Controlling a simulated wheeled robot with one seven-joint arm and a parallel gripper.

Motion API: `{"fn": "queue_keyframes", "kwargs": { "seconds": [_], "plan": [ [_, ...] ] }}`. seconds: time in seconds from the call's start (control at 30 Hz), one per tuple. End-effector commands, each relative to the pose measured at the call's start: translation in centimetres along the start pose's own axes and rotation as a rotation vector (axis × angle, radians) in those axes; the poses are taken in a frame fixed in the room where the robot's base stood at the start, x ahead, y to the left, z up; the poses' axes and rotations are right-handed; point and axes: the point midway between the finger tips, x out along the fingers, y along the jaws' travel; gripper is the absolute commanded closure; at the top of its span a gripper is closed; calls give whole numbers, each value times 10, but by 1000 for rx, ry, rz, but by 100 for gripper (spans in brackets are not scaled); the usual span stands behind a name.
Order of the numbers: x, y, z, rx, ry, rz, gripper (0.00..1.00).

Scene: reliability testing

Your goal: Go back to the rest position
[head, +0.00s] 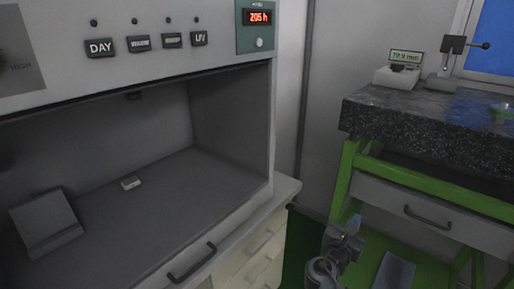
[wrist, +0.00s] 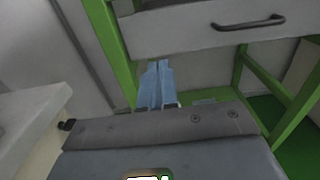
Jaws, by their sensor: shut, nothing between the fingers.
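My gripper (head: 355,222) shows at the lower right of the head view, in front of the green-framed bench and to the right of the cabinet. In the wrist view its two pale blue fingers (wrist: 156,84) are together, with nothing between them. The gripper is in free space and I see it touching nothing.
The grey cabinet (head: 190,262) has an open chamber holding a tilted grey block (head: 45,222) and a small light piece (head: 131,183). The dark stone bench (head: 430,122) carries a display device (head: 397,77) and a lever fixture (head: 446,75). Its drawer (wrist: 200,30) is closed. Green floor shows between them.

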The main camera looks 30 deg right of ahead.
Motion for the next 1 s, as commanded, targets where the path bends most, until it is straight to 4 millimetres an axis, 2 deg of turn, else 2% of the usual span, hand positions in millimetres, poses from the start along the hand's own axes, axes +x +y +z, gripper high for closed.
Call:
{"fn": "queue_keyframes", "kwargs": {
  "seconds": [0.13,0.27,0.43,0.6,0.77,0.87,1.0],
  "plan": [
    [-3,-2,-4,14,11,10,100],
    [-23,-14,-28,109,84,69,100],
    [-77,-44,-72,380,291,191,100],
    [-145,-74,-97,696,540,271,100],
    [-210,-104,-96,1006,785,288,100],
    [-250,-122,-85,1205,942,269,100],
    [-302,-147,-55,1489,1159,200,100]
  ]
}}
